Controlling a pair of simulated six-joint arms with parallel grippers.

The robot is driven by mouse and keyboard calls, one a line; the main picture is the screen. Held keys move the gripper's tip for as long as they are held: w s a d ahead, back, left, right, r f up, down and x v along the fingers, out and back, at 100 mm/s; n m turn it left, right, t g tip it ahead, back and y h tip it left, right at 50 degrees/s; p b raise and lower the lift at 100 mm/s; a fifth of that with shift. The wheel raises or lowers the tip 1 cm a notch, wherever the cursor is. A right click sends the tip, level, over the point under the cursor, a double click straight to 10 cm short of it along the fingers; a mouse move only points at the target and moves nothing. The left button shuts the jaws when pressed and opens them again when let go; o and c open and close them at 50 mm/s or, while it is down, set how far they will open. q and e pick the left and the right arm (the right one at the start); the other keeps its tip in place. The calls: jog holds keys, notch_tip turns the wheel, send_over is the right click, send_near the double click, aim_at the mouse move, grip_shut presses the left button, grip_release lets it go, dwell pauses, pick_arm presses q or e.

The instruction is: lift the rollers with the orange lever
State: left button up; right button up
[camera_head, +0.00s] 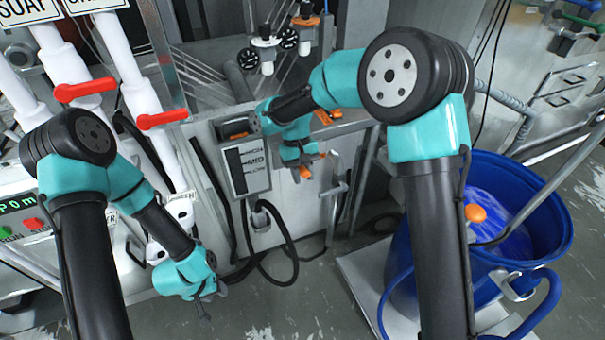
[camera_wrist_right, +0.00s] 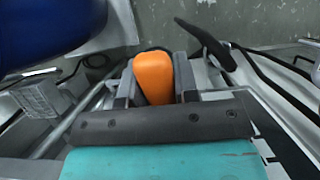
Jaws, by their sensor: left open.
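The orange lever (camera_head: 306,172) is at the front of the machine, right of the grey control box, mostly hidden by my right gripper (camera_head: 302,160) in the head view. In the right wrist view, its rounded orange knob (camera_wrist_right: 154,75) sits between the two fingers of my right gripper (camera_wrist_right: 154,88). The fingers lie against both sides of the knob, and the gripper looks shut on it. The rollers cannot be made out clearly. My left gripper (camera_head: 207,302) is open and empty, low in front of the machine, well away from the lever.
A blue barrel (camera_head: 553,225) with blue liquid stands at the right. Red-handled valves (camera_head: 163,119) on white pipes are at the upper left. A grey control box (camera_head: 247,170) with a hanging black cable (camera_head: 290,255) is left of the lever. Bare floor shows at the bottom.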

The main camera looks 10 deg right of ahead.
grip_shut()
jog(key=shift+w+r, duration=0.1)
jog(key=shift+w+r+g+h, duration=0.1)
jog(key=shift+r+g+h, duration=0.25)
jog(key=shift+g, duration=0.45)
jog(key=o, duration=0.5)
grip_release()
jog(key=shift+a+r, duration=0.1)
jog(key=shift+r, duration=0.05)
jog(key=v, duration=1.7)
jog(key=shift+r, duration=0.15)
